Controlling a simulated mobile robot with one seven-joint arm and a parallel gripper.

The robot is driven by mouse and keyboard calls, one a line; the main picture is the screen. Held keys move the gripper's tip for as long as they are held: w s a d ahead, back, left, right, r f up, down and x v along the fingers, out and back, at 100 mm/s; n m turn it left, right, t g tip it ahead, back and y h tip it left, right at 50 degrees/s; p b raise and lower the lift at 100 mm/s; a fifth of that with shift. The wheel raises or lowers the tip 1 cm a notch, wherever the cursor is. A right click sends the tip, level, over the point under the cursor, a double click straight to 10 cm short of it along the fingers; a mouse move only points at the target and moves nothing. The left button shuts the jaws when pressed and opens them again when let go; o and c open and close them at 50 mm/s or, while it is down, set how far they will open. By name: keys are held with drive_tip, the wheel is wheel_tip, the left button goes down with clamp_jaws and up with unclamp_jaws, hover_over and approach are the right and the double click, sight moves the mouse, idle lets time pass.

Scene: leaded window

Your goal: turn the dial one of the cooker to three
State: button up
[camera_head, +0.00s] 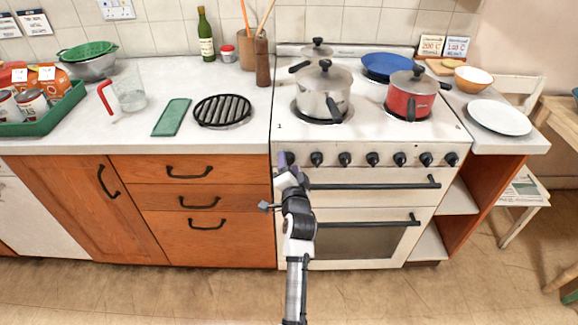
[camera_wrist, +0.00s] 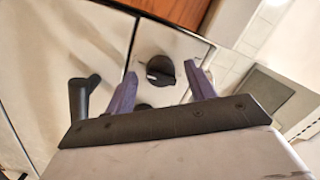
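The cooker (camera_head: 360,228) is white with a row of several black dials along its front panel. My gripper (camera_head: 287,157) is at the left end of this row, in front of the panel.
Oven door handles (camera_head: 374,184) run below the dials, close to my arm. Wooden drawers (camera_head: 205,197) lie left of the cooker.

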drive_tip(key=shift+s, duration=0.1)
drive_tip(key=shift+s+f, duration=0.1)
drive_tip(key=shift+s, duration=0.2)
drive_tip(key=s+d+b, duration=0.1)
drive_tip(key=s+b, duration=0.2)
drive_tip(key=s, duration=1)
drive_tip(key=shift+d, duration=0.25)
